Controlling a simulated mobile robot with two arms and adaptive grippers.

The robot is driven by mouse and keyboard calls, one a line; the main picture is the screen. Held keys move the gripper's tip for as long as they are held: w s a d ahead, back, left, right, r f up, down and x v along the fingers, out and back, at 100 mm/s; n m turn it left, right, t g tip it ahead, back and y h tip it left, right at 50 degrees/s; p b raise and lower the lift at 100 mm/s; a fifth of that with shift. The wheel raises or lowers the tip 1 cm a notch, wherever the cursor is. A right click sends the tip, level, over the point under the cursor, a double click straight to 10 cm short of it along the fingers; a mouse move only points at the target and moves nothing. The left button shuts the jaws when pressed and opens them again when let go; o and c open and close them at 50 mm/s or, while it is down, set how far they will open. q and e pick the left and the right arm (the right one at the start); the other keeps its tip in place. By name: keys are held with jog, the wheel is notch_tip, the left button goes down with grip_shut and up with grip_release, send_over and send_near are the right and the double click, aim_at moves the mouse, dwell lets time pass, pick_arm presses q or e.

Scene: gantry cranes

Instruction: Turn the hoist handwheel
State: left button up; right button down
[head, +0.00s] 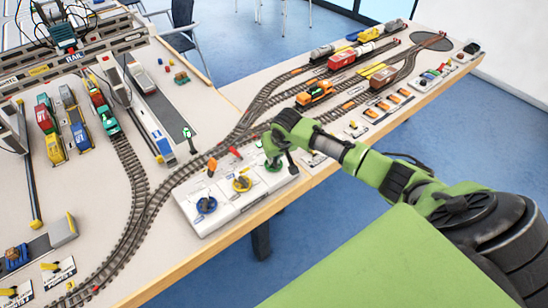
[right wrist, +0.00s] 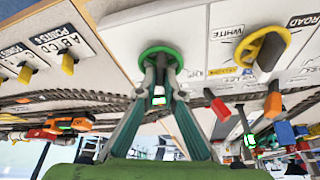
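A white control box (head: 228,200) at the table's front edge carries a blue handwheel (head: 206,205), a yellow handwheel (head: 242,184) and a green handwheel (head: 274,166). I cannot read which one is labelled hoist. My right gripper (head: 275,158) reaches down to the green handwheel. In the right wrist view, the fingers of my right gripper (right wrist: 160,72) come close together at the green handwheel (right wrist: 160,50) and appear shut on its grip, partly hiding it. The yellow handwheel (right wrist: 262,48) stands beside it, apart from the fingers. My left gripper is not in view.
Model tracks curve behind the box, with an orange locomotive (head: 314,92) and wagons. Coloured containers (head: 75,118) stand at the left. Blue floor lies beyond the table's front edge.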

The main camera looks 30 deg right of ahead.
dwell(0.3)
jog(key=shift+r+n+y+p, duration=0.1)
jog(key=shift+n+y+p, duration=0.3)
jog(key=shift+n, duration=0.4)
jog(key=shift+d+n, duration=0.15)
jog(key=shift+n, duration=0.55)
jog(key=n+y, duration=0.1)
jog(key=n, duration=0.1)
jog(key=shift+n+y, duration=0.3)
jog(key=shift+n, duration=0.1)
jog(key=n+b, duration=0.1)
jog(key=n+y, duration=0.1)
jog(key=n+b, duration=0.1)
jog(key=shift+w+d+f+n+g+b, duration=0.1)
jog(key=shift+f+n+g+b, duration=0.15)
jog(key=shift+n+g+b, duration=0.1)
jog(key=n+y+b, duration=0.1)
jog(key=n+b, duration=0.2)
jog(key=shift+g, duration=0.35)
jog(key=shift+r+n+y+b, duration=0.1)
jog(key=shift+n+y+b, duration=0.25)
jog(key=shift+n, duration=0.2)
jog(key=shift+r, duration=0.1)
